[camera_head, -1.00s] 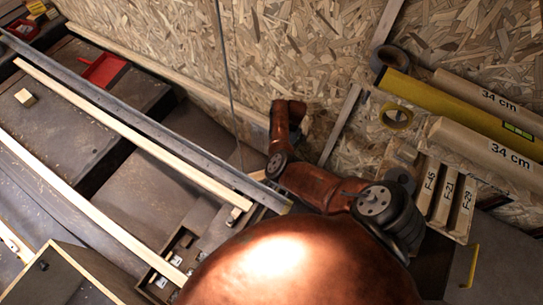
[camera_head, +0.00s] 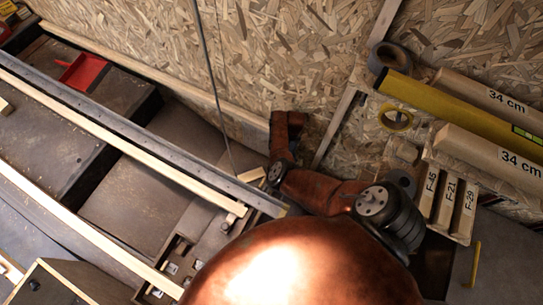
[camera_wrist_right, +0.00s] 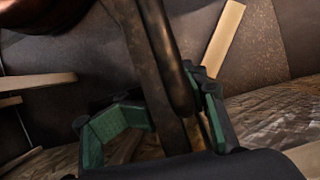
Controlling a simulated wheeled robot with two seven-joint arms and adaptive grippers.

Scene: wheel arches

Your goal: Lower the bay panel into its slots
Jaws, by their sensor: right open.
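I cannot pick out the bay panel or its slots with certainty in either view. In the right wrist view my right gripper (camera_wrist_right: 165,115) has green fingers standing apart, so it is open. A long dark bar (camera_wrist_right: 155,75) shows between the fingers; I cannot tell what it is or whether they touch it. In the head view my copper arm reaches toward the chipboard wall, and its large rounded link covers the lower middle. No gripper fingers show in the head view. My left gripper is not in view.
A grey rail (camera_head: 130,125) and pale wooden strips (camera_head: 120,143) run diagonally at left, near a red tray (camera_head: 82,72). At right are a yellow level (camera_head: 450,105), a tape roll (camera_head: 396,117), tubes marked 34 cm (camera_head: 490,155) and labelled wooden blocks (camera_head: 447,200). A chipboard wall (camera_head: 290,50) stands behind.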

